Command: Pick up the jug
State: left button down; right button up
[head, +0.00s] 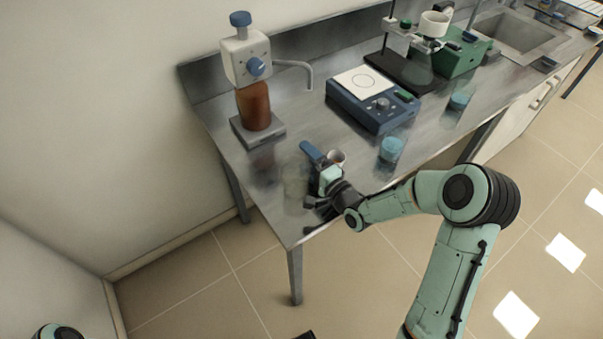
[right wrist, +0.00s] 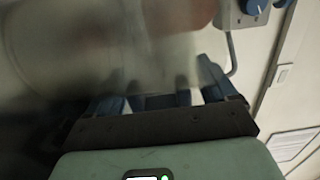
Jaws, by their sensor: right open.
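A clear, see-through jug (head: 294,184) stands near the front left corner of the steel bench, faint against the metal. My right gripper (head: 307,176) is at its right side, with its fingers spread and open. In the right wrist view, the jug's blurred clear wall (right wrist: 95,50) fills the upper left, very close to the right gripper (right wrist: 165,92). Blue finger parts show at both sides and partly through the clear wall. I cannot tell whether the fingers touch the jug. My left gripper is not seen.
A small cup (head: 337,157) stands just behind the right gripper. A blue beaker (head: 391,150) and a blue hotplate (head: 372,102) are to its right. A dispenser bottle (head: 254,108) stands behind the jug, with a wall at the left.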

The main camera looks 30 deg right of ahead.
jog(key=shift+w, duration=0.1)
jog(key=c, duration=1.1)
jog(key=shift+r, duration=0.1)
jog(key=shift+c, duration=0.2)
